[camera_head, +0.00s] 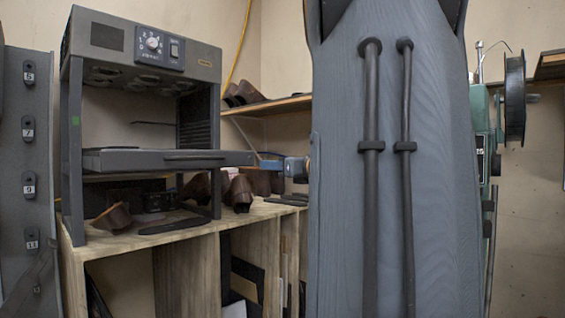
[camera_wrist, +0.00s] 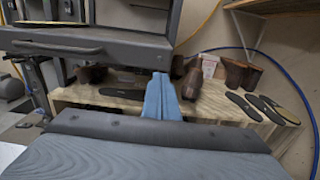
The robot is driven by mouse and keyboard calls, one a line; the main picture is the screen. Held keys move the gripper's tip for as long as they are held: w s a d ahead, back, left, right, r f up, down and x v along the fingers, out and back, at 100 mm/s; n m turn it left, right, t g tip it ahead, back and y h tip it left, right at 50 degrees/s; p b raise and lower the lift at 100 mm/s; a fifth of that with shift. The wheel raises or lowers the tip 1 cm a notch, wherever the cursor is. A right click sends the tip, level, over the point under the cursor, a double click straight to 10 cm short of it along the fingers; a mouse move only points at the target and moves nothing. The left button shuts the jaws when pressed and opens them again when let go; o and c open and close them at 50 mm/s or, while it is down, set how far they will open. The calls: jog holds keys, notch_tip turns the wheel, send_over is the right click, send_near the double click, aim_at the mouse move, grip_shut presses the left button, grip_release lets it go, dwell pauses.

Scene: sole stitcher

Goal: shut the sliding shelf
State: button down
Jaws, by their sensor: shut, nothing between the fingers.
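The sliding shelf (camera_head: 125,161) is a flat dark grey tray with a bar handle on its front. It sits partway up a dark grey heater-like machine (camera_head: 200,62) and sticks out past the frame to the front right. In the wrist view the shelf (camera_wrist: 100,42) spans the upper left. My gripper (camera_head: 268,165) is blue, shut and empty, just right of the shelf's front end. In the wrist view its fingertips (camera_wrist: 159,78) are close below and in front of the shelf's edge. I cannot tell whether they touch it.
The machine stands on a wooden bench (camera_head: 190,231) with brown shoes (camera_head: 238,193) and flat soles under and beside the shelf. A wall shelf (camera_head: 275,105) holds more shoes. A green machine (camera_head: 483,130) stands at the right, and a numbered grey panel (camera_head: 28,180) at the left.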

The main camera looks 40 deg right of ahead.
aim_at(250, 165)
jog(key=shift+w+a+p, duration=0.1)
jog(key=shift+w+p, duration=0.75)
jog(key=shift+w, duration=1.8)
jog(key=shift+w, duration=0.15)
